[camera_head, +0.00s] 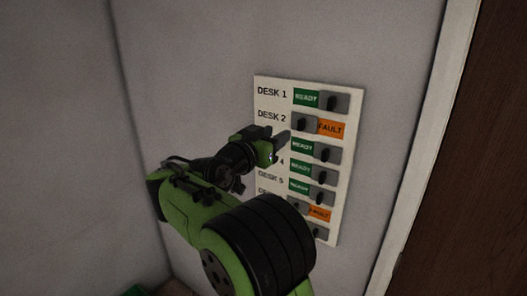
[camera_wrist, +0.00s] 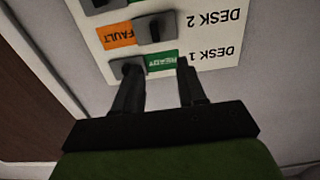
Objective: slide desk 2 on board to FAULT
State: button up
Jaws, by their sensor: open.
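The white status board (camera_head: 264,98) hangs on the grey wall. Its DESK 2 row shows the orange FAULT field (camera_head: 331,128), with the dark-knobbed grey slider (camera_head: 301,123) at the left, over the other field. The wrist view shows the board upside down, with the DESK 2 slider (camera_wrist: 155,28) beside the orange field (camera_wrist: 118,36). My gripper (camera_head: 282,139) is in front of the board's left part. In the wrist view my gripper (camera_wrist: 160,84) is open, its fingers apart near the DESK 1 row, with nothing between them. I cannot tell whether they touch the board.
The DESK 1 slider (camera_head: 333,102) is at the right, showing green READY (camera_head: 306,97). Lower rows show READY, except one with FAULT (camera_head: 319,213); my arm hides several labels. A white frame (camera_head: 437,110) and brown panel (camera_head: 478,170) stand to the right.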

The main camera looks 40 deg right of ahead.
jog(key=shift+b+v, duration=0.45)
jog(key=shift+v, duration=1.95)
